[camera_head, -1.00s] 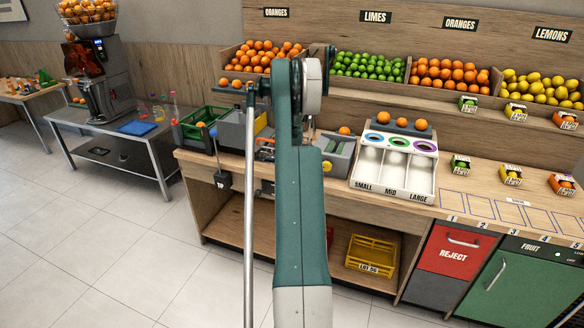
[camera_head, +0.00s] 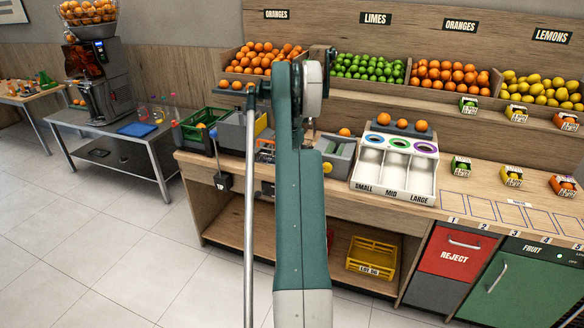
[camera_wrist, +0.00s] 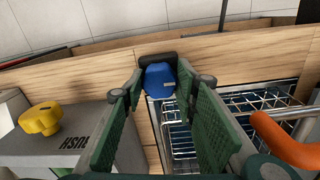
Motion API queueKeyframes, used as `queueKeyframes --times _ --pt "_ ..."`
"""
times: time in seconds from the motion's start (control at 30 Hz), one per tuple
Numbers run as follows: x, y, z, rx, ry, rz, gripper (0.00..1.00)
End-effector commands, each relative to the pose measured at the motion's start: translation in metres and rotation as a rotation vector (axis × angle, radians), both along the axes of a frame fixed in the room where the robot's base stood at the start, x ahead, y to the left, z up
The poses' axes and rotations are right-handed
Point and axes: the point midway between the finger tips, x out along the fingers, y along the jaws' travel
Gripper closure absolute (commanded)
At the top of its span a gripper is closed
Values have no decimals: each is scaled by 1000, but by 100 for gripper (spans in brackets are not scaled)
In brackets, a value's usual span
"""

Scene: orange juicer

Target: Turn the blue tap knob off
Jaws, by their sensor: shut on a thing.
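The blue tap knob (camera_wrist: 158,80) shows in the wrist view, near the top centre, against the pale wooden board. My gripper (camera_wrist: 160,73) has its two green fingers on either side of the knob, with the tips at its left and right edges. It is shut on the knob. In the head view my own arm hides the gripper and the blue knob.
In the wrist view a yellow knob (camera_wrist: 40,118) sits on a grey box at left. A wire basket (camera_wrist: 250,102) and an orange curved part (camera_wrist: 285,142) are close on the right. The head view shows a sorting tray (camera_head: 395,165) on the counter.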

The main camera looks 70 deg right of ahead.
Motion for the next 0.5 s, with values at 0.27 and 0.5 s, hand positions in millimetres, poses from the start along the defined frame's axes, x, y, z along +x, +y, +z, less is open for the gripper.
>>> queueKeyframes --times 0.27,0.5 --pt "0 0 0 0 0 0 55" --pt "0 0 0 0 0 1 55"
